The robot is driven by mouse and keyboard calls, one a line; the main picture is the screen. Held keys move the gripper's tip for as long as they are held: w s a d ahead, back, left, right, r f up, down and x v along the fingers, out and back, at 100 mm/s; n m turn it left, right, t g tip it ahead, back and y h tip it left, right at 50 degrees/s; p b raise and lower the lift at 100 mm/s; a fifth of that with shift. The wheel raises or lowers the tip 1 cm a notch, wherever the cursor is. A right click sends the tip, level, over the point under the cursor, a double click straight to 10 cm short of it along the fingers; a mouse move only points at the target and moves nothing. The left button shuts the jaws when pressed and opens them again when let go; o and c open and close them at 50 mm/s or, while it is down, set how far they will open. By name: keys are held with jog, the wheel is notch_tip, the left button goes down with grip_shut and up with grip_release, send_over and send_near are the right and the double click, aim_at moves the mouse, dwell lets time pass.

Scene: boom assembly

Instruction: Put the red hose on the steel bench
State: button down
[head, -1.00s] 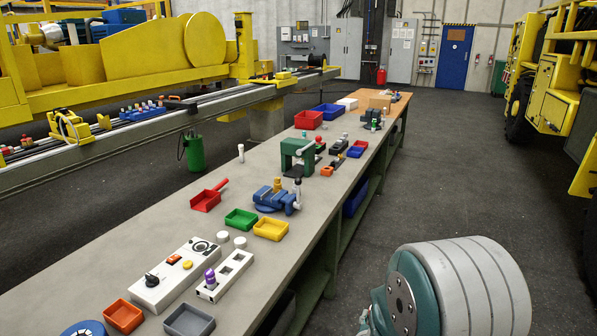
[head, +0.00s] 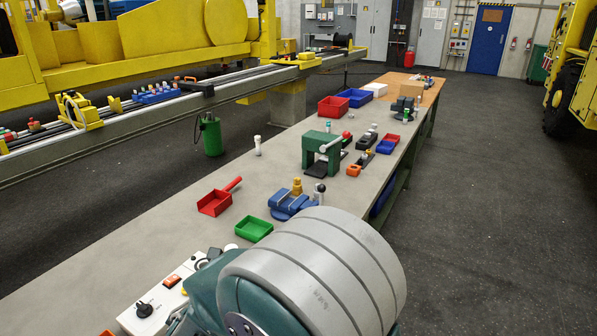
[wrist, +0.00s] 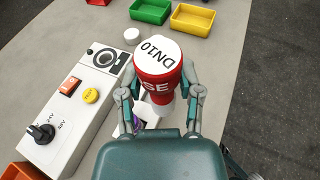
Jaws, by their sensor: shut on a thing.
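The red hose (wrist: 158,87) is a red piece with a white round top marked DN10, seen from above in the wrist view. My gripper (wrist: 163,97) is shut on it, with a finger on either side. The steel bench (head: 120,255) is the long grey-topped bench in the head view; its bare top also shows in the wrist view (wrist: 222,48). The hose is over the bench, but I cannot tell its height or whether it touches anything below. In the head view my arm hides the hose and gripper.
A white control panel (wrist: 75,105) lies left of the hose, with a purple piece (wrist: 137,122) partly hidden below. A green tray (head: 254,229), red scoop (head: 215,203), blue vise (head: 290,204) and green press (head: 320,150) stand farther along. Bare bench lies along the left.

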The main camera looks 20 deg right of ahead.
jog(key=s+a+r, duration=0.2)
jog(key=a, duration=0.1)
jog(key=shift+m+h, duration=0.3)
jog(key=shift+w+d+f, duration=1.25)
jog(key=shift+d+f, duration=0.8)
jog(key=shift+f, duration=0.1)
jog(key=shift+w+d+f, duration=1.2)
jog(key=shift+d+f, duration=0.85)
jog(key=shift+f, duration=0.15)
jog(key=shift+w+d+f, duration=1.25)
jog(key=shift+d+f, duration=0.8)
jog(key=shift+f, duration=0.1)
jog(key=shift+f, duration=0.15)
jog(key=shift+c, duration=1.3)
grip_release()
